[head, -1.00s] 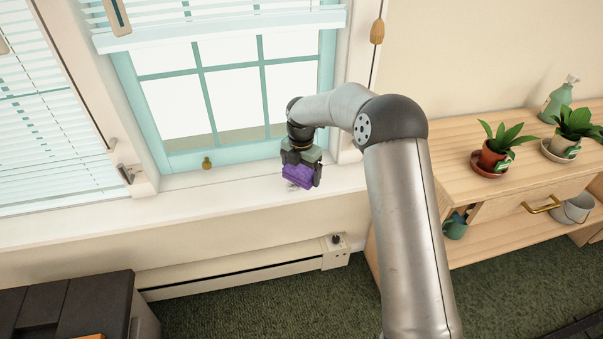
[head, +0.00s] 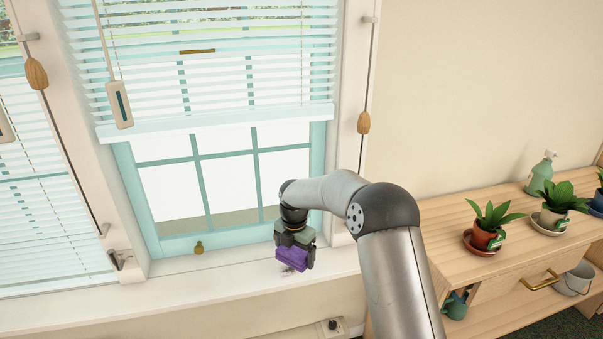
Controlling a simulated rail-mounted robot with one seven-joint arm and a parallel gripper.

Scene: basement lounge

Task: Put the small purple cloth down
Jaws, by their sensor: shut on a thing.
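The small purple cloth (head: 293,258) is a folded or bunched purple piece in the head view, at the lower middle. My gripper (head: 294,254) points down and is shut on it, with dark fingers on either side. The cloth is over the white window sill (head: 190,287), near its right end. I cannot tell whether the cloth touches the sill. A small greyish patch (head: 288,270) shows on the sill just below the cloth; what it is, is too small to tell.
A teal-framed window (head: 200,185) with half-raised blinds (head: 205,60) stands behind the sill. A brass latch (head: 198,248) sits at the window's bottom. At right, a wooden shelf unit (head: 440,222) holds potted plants (head: 486,232) and a spray bottle (head: 540,172). The sill's left stretch is clear.

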